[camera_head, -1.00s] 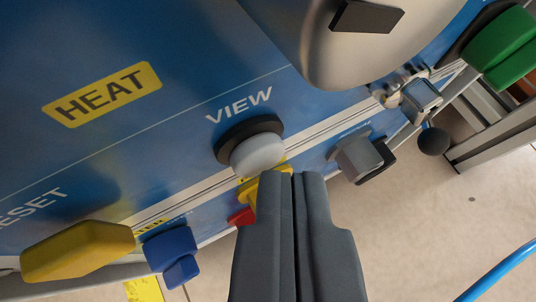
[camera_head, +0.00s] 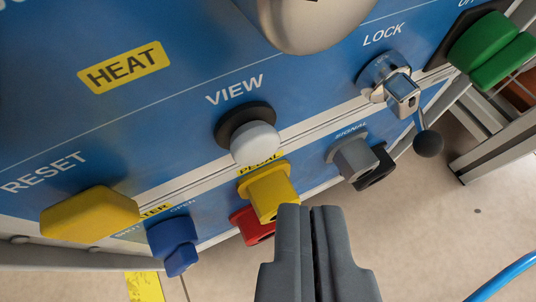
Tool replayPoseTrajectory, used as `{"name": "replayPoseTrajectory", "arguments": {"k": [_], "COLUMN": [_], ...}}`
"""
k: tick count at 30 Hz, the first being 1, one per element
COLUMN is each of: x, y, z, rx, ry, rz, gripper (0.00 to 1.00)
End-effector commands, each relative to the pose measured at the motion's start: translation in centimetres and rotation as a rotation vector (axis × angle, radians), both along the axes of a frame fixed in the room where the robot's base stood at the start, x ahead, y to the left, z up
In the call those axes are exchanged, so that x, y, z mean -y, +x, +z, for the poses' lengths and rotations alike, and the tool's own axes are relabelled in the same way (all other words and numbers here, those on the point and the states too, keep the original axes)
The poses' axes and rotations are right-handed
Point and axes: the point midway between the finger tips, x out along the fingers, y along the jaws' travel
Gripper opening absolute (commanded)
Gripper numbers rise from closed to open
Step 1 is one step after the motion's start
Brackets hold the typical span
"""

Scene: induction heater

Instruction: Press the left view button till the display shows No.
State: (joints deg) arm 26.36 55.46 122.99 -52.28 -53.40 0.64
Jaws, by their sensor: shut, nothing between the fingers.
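The view button is a white round cap (camera_head: 255,143) on a black collar, under the word VIEW on the blue panel (camera_head: 190,95). Its whole cap shows, and nothing touches it. My gripper (camera_head: 307,208) is shut and empty, its fingertips below and to the right of the button in the picture. The tips overlap the lower edge of the yellow PEDAL connector in the picture; I cannot tell whether they touch it. No display is in view.
A yellow connector (camera_head: 270,190) and a red one (camera_head: 250,225) sit below the button. A rounded metal part (camera_head: 305,20) juts out above.

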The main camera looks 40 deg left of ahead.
Motion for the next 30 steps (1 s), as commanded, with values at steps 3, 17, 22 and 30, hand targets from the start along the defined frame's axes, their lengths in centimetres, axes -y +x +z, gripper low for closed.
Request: {"name": "replayPoseTrajectory", "arguments": {"k": [3,17,22,30], "x": [0.9,3.6,3.6,3.6], "y": [-0.6,-2.4,-2.4,-2.4], "z": [0.0,0.0,0.0,0.0], "rx": [0.0,0.0,0.0,0.0], "ry": [0.0,0.0,0.0,0.0], "rz": [-0.004,-0.001,-0.001,-0.001], "gripper": [0.0,0.0,0.0,0.0]}}
